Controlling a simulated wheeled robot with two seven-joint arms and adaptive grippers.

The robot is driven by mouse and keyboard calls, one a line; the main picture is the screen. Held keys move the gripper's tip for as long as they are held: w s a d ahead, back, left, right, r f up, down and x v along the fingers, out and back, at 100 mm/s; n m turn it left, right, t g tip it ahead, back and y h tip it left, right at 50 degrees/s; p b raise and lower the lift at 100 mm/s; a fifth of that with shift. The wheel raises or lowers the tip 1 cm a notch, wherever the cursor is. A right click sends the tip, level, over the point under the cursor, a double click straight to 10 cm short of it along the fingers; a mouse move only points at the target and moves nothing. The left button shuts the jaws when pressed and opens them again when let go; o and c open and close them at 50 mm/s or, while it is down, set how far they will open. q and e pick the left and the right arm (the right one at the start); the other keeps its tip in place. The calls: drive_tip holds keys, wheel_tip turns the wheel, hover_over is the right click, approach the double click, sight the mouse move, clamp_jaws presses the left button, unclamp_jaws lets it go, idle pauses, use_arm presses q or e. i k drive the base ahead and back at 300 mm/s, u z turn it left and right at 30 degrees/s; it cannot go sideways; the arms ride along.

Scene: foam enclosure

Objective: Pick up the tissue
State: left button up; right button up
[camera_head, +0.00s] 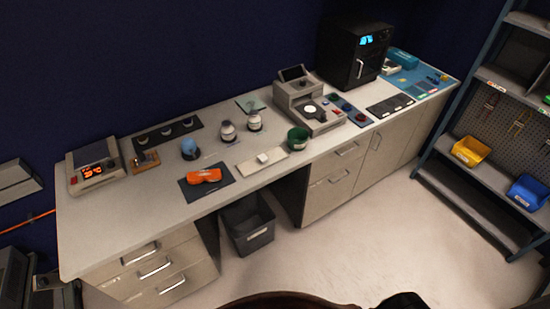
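A small white object (262,157), possibly the tissue, sits on a pale flat tray (248,168) near the front edge of the long workbench. It is too small to tell for certain what it is. Nothing is touching it from above. Neither of my grippers shows in the head view; only dark curved shapes show at the bottom edge.
The long workbench (120,225) holds a dark green cup (298,139), orange goggles on a dark mat (204,176), several small jars, a balance (308,110) and a black cabinet (352,55). A grey bin (248,232) stands below. The floor (365,240) in front is clear.

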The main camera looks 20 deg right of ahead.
sight(262, 158)
drive_tip(key=z, duration=0.55)
drive_tip(key=i, duration=0.75)
drive_tip(key=z, duration=0.35)
